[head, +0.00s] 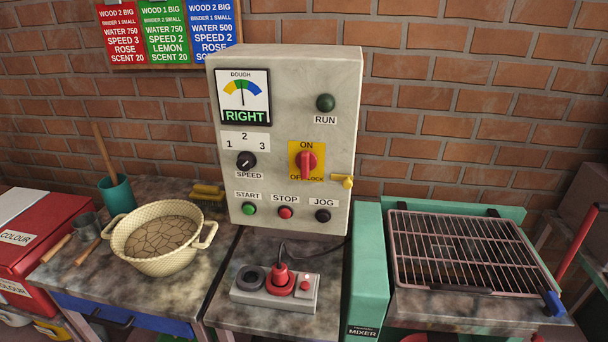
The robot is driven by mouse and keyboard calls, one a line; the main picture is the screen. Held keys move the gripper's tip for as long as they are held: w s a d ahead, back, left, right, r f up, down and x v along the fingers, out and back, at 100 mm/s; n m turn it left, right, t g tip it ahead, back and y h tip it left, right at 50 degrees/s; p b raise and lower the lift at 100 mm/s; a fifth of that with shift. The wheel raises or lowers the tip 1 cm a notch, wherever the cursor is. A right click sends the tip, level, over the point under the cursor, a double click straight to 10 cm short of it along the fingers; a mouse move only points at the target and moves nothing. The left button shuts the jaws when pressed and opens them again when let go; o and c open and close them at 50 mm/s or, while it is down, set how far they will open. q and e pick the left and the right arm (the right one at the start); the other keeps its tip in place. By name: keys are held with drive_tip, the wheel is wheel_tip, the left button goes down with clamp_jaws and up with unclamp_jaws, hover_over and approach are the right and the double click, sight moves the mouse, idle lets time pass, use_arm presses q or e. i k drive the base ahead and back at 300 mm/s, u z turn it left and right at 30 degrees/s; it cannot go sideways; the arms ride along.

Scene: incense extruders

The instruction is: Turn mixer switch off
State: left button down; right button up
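The mixer switch (306,166) is a red rotary handle on a yellow plate, on the front of a grey control box (280,190). Its handle stands upright, toward the word ON above it; the OFF LOCK label below is partly covered. The box has a DOUGH gauge (243,92) reading RIGHT, a dark green RUN lamp (325,102), a black SPEED knob (246,161), and START (249,208), STOP (285,212) and JOG (322,215) buttons. Neither of my grippers shows in the head view.
A yellow latch (343,181) sticks out beside the switch. Below the box lies a power strip (258,294) with a red plug (280,280). A cream basin (165,263) stands left; a teal mixer (369,270) with a wire grate (460,279) stands right.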

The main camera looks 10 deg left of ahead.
sight(305, 161)
drive_tip(key=z, duration=1.9)
drive_tip(key=k, duration=1.2)
drive_tip(key=u, duration=2.3)
drive_tip(key=i, duration=0.5)
